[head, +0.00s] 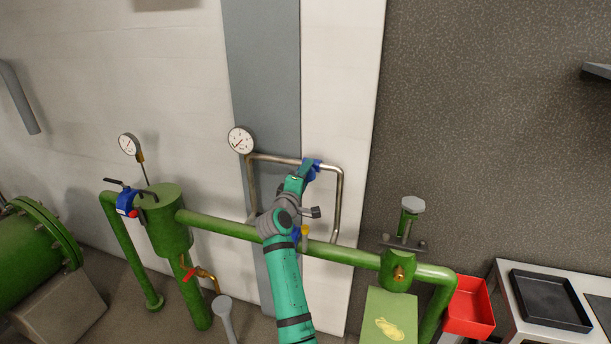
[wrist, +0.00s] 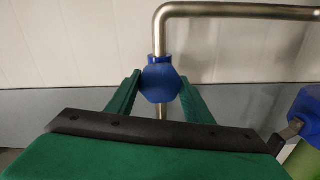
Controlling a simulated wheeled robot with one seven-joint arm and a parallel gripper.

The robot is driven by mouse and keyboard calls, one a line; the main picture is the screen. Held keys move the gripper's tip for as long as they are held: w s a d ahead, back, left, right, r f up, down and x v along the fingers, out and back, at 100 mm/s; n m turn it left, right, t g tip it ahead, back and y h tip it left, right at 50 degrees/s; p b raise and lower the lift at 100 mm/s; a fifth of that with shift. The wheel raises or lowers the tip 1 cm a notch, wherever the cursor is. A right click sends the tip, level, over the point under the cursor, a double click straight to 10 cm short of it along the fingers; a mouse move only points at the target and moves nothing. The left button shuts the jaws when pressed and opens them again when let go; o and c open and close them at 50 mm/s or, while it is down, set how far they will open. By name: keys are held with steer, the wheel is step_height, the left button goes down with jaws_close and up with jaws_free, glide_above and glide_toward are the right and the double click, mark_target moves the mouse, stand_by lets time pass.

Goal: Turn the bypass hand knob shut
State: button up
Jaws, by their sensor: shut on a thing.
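The bypass hand knob is a blue faceted knob (wrist: 160,84) on the bent steel bypass pipe (wrist: 235,11). In the head view the blue knob (head: 313,167) shows just past my gripper (head: 304,173), near the top right of the pipe loop (head: 339,205). In the wrist view the two green fingers of my gripper (wrist: 160,79) are shut on the knob, one on each side. The pipe runs upright through the knob. The knob's far side is hidden, and I cannot tell how far it is turned.
A second blue part (wrist: 308,106) shows at the right edge of the wrist view. A green pipe (head: 345,254) runs behind my arm. A dial gauge (head: 240,140) is left of the loop. A red bin (head: 470,310) stands at right.

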steer(key=m, duration=0.6)
steer(key=shift+a, duration=0.15)
steer(key=m, duration=0.6)
steer(key=shift+m, duration=0.4)
steer(key=o, duration=1)
steer(key=shift+o, duration=0.2)
steer(key=shift+s, duration=0.1)
steer(key=v, duration=1)
steer(key=shift+s, duration=0.35)
